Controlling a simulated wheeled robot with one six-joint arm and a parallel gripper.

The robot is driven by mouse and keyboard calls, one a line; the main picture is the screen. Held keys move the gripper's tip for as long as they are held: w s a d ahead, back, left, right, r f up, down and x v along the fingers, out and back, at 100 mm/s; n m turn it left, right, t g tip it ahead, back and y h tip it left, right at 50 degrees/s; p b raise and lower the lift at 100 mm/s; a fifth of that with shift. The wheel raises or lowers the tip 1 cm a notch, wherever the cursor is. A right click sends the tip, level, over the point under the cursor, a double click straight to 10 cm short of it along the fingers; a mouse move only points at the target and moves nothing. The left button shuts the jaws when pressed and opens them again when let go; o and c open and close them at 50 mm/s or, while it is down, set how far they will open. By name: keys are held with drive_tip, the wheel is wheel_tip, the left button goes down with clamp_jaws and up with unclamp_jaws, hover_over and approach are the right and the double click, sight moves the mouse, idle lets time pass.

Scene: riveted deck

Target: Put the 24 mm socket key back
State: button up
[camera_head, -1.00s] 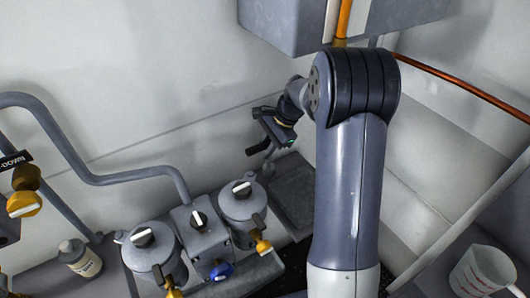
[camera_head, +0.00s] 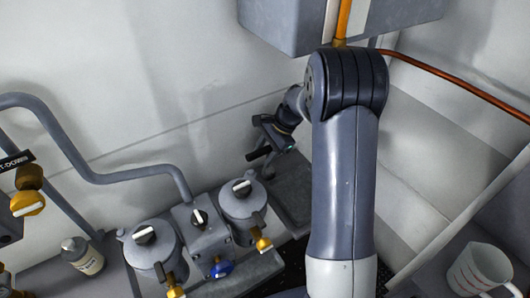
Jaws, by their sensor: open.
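My gripper (camera_head: 268,153) is open at the end of my arm, in front of the back wall. It is over the left rear part of a dark grey flat tray or plate (camera_head: 294,203). A small grey upright piece (camera_head: 267,173) shows just below the fingers; it is too small to tell whether it is the 24 mm socket key. I cannot tell whether the fingers touch it. No other thing that I can make out as the key shows, and my arm hides part of the deck.
Two grey filter housings (camera_head: 153,255) with knobs and yellow and blue valve handles stand left of the tray. A grey box (camera_head: 285,22) hangs above. A bottle (camera_head: 82,256) is at far left, a measuring cup (camera_head: 480,270) at right. A grey pipe (camera_head: 110,178) runs along the wall.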

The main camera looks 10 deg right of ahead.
sight(265, 148)
drive_tip(key=v, duration=1.2)
drive_tip(key=shift+b, duration=0.45)
drive_tip(key=p+x, duration=0.1)
drive_tip(key=x, duration=1)
drive_tip(key=shift+a+f, duration=0.25)
drive_tip(key=shift+f, duration=0.05)
drive_tip(key=shift+s+d+r+b, duration=0.15)
drive_tip(key=shift+r+b, duration=0.3)
drive_tip(key=shift+r, duration=1)
drive_tip(key=shift+f, duration=0.15)
